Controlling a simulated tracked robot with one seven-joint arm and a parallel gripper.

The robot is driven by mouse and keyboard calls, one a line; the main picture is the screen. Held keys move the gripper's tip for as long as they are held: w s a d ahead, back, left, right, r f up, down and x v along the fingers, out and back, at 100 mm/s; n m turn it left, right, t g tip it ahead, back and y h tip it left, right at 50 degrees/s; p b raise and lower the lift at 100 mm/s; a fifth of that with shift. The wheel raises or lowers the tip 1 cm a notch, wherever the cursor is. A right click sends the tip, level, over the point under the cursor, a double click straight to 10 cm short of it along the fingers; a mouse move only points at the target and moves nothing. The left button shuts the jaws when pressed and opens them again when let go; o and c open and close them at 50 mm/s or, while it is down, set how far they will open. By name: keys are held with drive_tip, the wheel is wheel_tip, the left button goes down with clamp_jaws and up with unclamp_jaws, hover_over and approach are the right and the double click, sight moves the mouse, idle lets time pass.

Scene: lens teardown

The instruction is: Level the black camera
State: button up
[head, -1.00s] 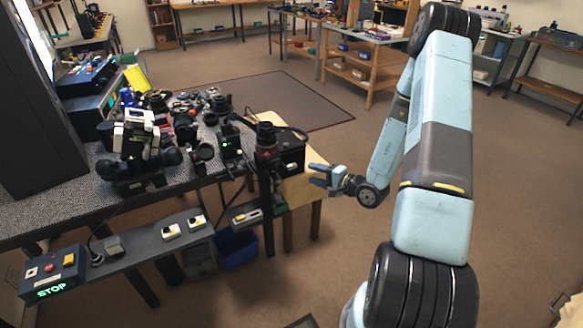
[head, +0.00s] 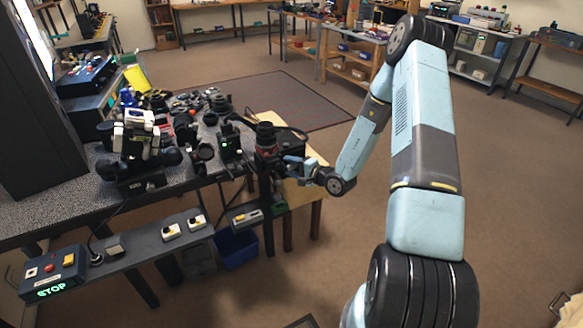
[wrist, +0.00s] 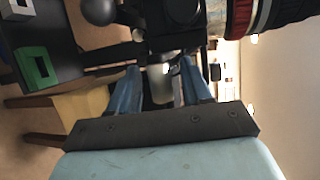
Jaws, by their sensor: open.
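The black camera (head: 290,146) sits at the right end of the dark bench, its lens (head: 266,137) pointing upward. In the wrist view its black body (wrist: 175,25) is at the top, with the red-ringed lens (wrist: 262,12) to the right. My gripper (head: 290,162) is open at the camera's right side, below its body. In the wrist view the two blue fingers (wrist: 160,75) stand apart, reaching toward the underside of the body. A pale grey cylindrical part (wrist: 160,88) shows between them; I cannot tell whether they touch it.
Several dark cameras and lenses crowd the bench to the left, including a white-and-black device (head: 136,135). A control box reading STOP (head: 52,278) is on the lower shelf. A wooden table (head: 300,188) stands behind the camera. The floor to the right is clear.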

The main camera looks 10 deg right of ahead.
clamp_jaws()
idle(0.3)
drive_tip(key=shift+d, duration=0.25)
